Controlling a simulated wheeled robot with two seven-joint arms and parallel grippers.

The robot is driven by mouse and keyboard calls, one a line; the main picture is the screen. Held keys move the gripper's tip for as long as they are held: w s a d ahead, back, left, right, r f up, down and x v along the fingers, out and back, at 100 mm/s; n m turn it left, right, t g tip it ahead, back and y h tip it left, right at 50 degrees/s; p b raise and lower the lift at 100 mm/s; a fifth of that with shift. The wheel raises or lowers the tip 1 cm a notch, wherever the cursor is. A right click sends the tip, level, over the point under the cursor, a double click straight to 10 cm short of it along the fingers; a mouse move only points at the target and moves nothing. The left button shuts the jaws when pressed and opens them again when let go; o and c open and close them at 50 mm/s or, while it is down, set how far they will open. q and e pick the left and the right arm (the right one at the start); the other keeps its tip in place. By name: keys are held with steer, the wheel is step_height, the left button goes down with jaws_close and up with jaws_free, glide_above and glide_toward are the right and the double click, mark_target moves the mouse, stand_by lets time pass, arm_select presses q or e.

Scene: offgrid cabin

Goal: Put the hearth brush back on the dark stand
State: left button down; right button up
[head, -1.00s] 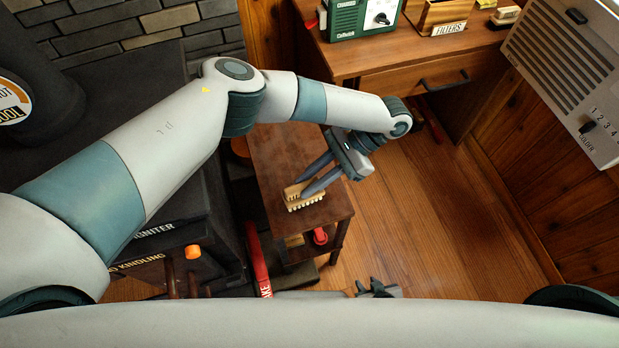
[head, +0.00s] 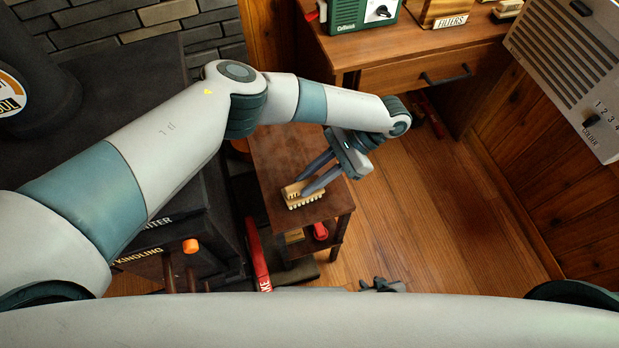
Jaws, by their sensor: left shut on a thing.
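The hearth brush (head: 291,193), a small pale wooden block with cream bristles, is at the front part of a small dark brown wooden stand (head: 283,155). My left gripper (head: 303,187) reaches in from the right above the stand, with its two grey fingers shut on the brush. The bristles show along the brush's front side. I cannot tell whether the brush rests on the top or hangs just above it. My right gripper (head: 382,285) shows only as a small dark part at the bottom, mostly hidden by my own body.
The stand's lower shelf holds a red item (head: 320,231) and a pale block. A red-handled tool (head: 257,255) stands left of it, beside a black stove (head: 150,75). A wooden desk (head: 395,50) with a green radio (head: 362,14) is behind. The floor at right is clear.

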arm_select(q)
steer(key=shift+f, duration=0.2)
stand_by(0.5)
steer(key=c, duration=1.5)
jaws_free()
steer(key=b+v, duration=0.1)
steer(key=v, duration=0.6)
steer(key=shift+w+d+r, duration=0.1)
steer(key=shift+d+r, duration=0.05)
steer(key=shift+d, duration=0.05)
